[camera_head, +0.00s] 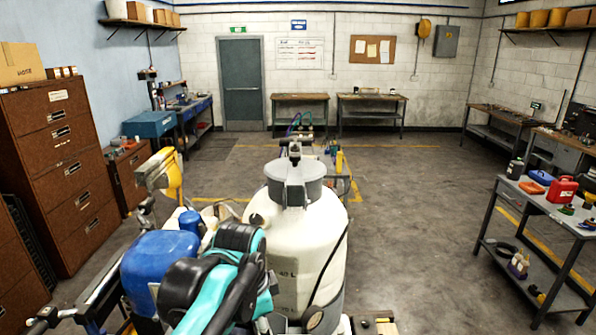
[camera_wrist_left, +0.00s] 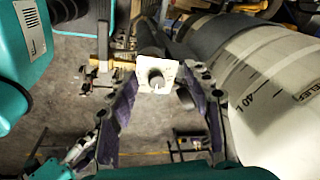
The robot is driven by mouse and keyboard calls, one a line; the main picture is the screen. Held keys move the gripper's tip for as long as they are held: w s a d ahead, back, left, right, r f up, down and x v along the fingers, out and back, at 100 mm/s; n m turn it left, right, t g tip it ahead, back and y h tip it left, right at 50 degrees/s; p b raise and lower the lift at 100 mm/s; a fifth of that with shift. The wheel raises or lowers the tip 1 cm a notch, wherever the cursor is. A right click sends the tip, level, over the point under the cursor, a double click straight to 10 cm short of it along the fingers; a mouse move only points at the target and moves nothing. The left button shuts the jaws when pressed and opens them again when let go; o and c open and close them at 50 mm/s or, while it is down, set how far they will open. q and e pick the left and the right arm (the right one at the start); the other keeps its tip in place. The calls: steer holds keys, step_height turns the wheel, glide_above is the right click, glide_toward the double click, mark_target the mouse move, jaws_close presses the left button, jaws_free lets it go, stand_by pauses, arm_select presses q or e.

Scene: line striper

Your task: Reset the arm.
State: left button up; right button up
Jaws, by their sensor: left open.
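The line striper stands right in front of me in the head view, with a large white tank (camera_head: 315,240) marked in litres and a blue rounded part (camera_head: 160,262) to its left. The tank also fills the right of the left wrist view (camera_wrist_left: 275,105). My left arm, teal and black, reaches down between the blue part and the tank and hides part of the machine. In the left wrist view my left gripper (camera_wrist_left: 160,90) is open. My right gripper is not in view.
A brown drawer cabinet (camera_head: 65,165) stands at the left. A grey cart (camera_head: 535,200) with a red can (camera_head: 562,189) stands at the right. Workbenches and a grey door (camera_head: 242,85) line the back. The floor between the striper and the cart is clear.

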arm_select(q)
steer(key=s+a+f+n+t, duration=0.5)
steer(key=s+a+f+n, duration=0.45)
steer(key=n, duration=0.35)
step_height(320, 180, down, 23)
steer(key=b, duration=2.2)
steer(key=shift+a+y, duration=0.3)
steer(key=shift+a, duration=0.1)
steer(key=shift+f, duration=0.1)
